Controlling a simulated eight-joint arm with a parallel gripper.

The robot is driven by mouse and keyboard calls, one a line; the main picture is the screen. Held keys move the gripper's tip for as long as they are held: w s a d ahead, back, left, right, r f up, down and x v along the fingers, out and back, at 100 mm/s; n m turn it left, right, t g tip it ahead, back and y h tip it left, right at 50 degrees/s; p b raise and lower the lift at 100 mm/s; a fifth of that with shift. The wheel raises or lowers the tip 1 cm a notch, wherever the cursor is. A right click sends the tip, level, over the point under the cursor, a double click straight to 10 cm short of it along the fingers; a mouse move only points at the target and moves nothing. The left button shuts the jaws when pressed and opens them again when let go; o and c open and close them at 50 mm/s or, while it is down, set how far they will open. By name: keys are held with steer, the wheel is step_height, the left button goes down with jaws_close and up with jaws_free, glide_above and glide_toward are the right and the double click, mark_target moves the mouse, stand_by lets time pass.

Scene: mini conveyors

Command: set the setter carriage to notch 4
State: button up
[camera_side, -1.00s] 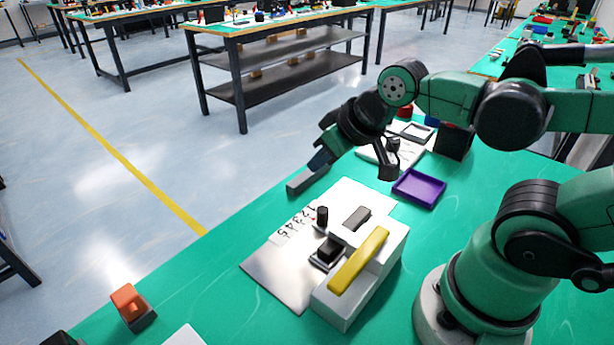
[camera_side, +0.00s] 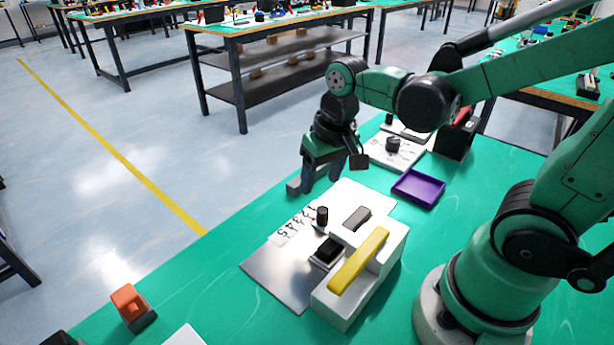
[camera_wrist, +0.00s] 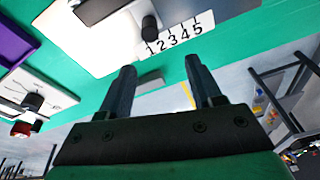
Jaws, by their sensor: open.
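The setter is a bare metal plate (camera_side: 275,278) with a printed scale (camera_side: 293,226) numbered 1 to 5. A black upright knob (camera_side: 321,215), apparently the carriage handle, stands beside the low end of the scale. In the wrist view the knob (camera_wrist: 150,28) is by the 1, at the left of the scale (camera_wrist: 175,38). My gripper (camera_side: 322,185) points down, open and empty, above the table beyond the plate's low-number end. In the wrist view its two fingers (camera_wrist: 160,66) are spread apart, below the scale in the picture and clear of the knob.
A white housing (camera_side: 345,308) with a yellow bar (camera_side: 358,262) stands on the near right of the plate. A grey block (camera_side: 293,187) lies at the table edge near my gripper. A purple tray (camera_side: 418,189) is to the right. An orange-topped switch (camera_side: 128,302) is front left.

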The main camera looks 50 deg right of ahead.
mark_target(322, 210)
steer(key=f+g, duration=0.1)
steer(key=f+m+g, duration=0.1)
steer(key=f, duration=0.1)
steer(key=shift+d+m, duration=0.3)
steer(key=shift+d, duration=0.05)
steer(key=shift+f, duration=2.7)
steer(key=shift+c, duration=0.2)
jaws_close()
steer(key=shift+a, duration=0.1)
